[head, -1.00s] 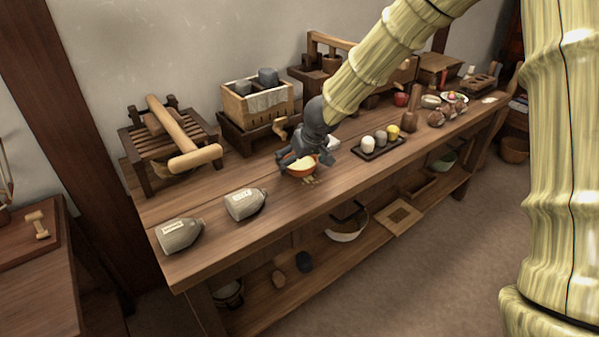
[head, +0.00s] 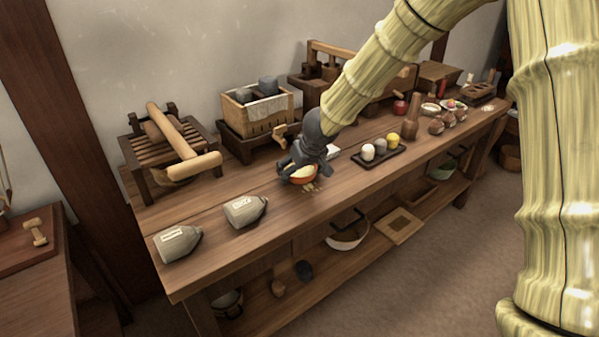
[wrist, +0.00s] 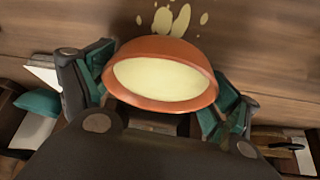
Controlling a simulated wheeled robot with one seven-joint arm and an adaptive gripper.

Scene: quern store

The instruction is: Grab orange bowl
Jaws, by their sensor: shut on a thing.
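The orange bowl (head: 303,178) is on or just above the long wooden table, and its pale yellow contents show. In the wrist view the bowl (wrist: 163,48) is tilted, its opening turned toward the camera. My gripper (head: 298,172) is shut on the bowl, with its dark, green-padded fingers at both sides of it. In the head view my gripper covers part of the bowl. Pale yellow spots (wrist: 172,20) lie on the wood beside the bowl. I cannot tell whether the bowl still touches the table.
Two grey bottles (head: 178,243) lie at the table's near left end. A wooden crate (head: 257,108) stands behind. Bare tabletop (head: 240,262) lies in front.

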